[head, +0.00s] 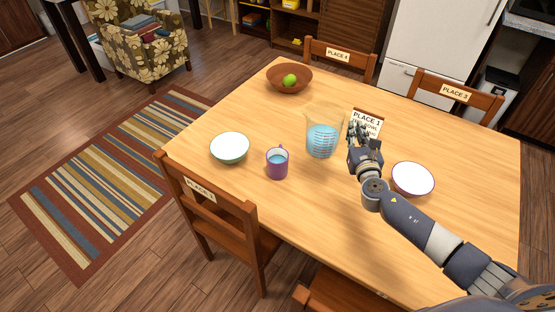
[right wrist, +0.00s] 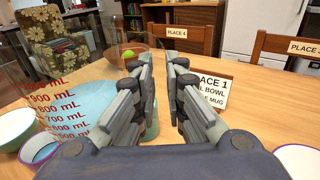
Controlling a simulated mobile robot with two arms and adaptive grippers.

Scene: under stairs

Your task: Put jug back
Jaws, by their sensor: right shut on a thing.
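The jug (head: 322,140) is a clear measuring jug with red markings and blue liquid, upright over the middle of the table. In the right wrist view the jug (right wrist: 75,105) fills the left side, close to the fingers. My right gripper (head: 357,132) is at the jug's right side, shut on its handle; the fingers (right wrist: 160,90) hide most of the handle. I cannot tell whether the jug's base touches the table. My left gripper is not in view.
The wooden table (head: 240,185) holds a purple mug (head: 277,162), a pale green bowl (head: 230,148), a white bowl (head: 413,179) and a brown bowl (head: 276,83) with a green fruit (head: 290,80). A PLACE 1 card (head: 367,121) stands just behind my right gripper. Chairs surround the table.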

